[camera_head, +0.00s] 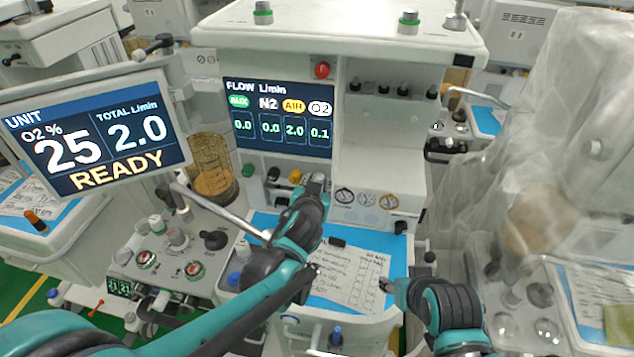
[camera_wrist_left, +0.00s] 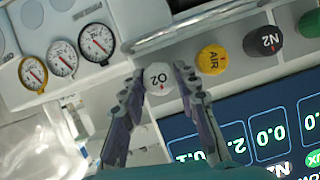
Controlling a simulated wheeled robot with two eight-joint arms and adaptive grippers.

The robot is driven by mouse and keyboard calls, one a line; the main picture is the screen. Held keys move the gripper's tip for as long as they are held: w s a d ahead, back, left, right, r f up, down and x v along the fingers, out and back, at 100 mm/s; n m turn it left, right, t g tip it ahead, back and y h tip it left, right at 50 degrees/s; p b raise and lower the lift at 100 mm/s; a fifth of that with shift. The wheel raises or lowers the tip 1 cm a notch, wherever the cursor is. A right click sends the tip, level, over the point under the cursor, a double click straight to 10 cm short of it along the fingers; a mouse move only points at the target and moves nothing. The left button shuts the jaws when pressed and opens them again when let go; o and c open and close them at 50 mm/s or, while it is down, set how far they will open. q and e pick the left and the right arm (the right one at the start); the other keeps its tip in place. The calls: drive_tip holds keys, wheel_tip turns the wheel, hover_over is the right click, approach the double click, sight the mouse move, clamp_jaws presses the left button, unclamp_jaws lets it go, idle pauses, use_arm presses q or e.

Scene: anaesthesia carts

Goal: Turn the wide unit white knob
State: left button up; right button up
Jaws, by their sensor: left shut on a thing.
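The white O2 knob (camera_wrist_left: 158,78) sits at the end of a row of knobs under the flow screen, seen in the left wrist view. My left gripper (camera_wrist_left: 160,74) has a finger on each side of it and is shut on it. In the head view my left gripper (camera_head: 316,182) reaches the panel below the flow screen (camera_head: 280,117) and hides this knob. The flow screen reads 0.0, 0.0, 2.0 and 0.1, the last under O2. My right gripper (camera_head: 388,286) is low over the worktop by the paper sheet; its fingers are too small to judge.
Beside the white knob are the yellow AIR knob (camera_wrist_left: 213,60) and the dark N2 knob (camera_wrist_left: 263,41). Round gauges (camera_head: 367,199) are on the right. The unit screen (camera_head: 95,135) reads O2 25, total 2.0, READY. A paper sheet (camera_head: 352,275) lies on the blue worktop.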

use_arm(q)
drive_tip(key=o, duration=0.9)
drive_tip(key=shift+s, duration=0.15)
drive_tip(key=v, duration=1.1)
drive_tip(key=shift+s+r, duration=0.15)
drive_tip(key=shift+s, duration=0.2)
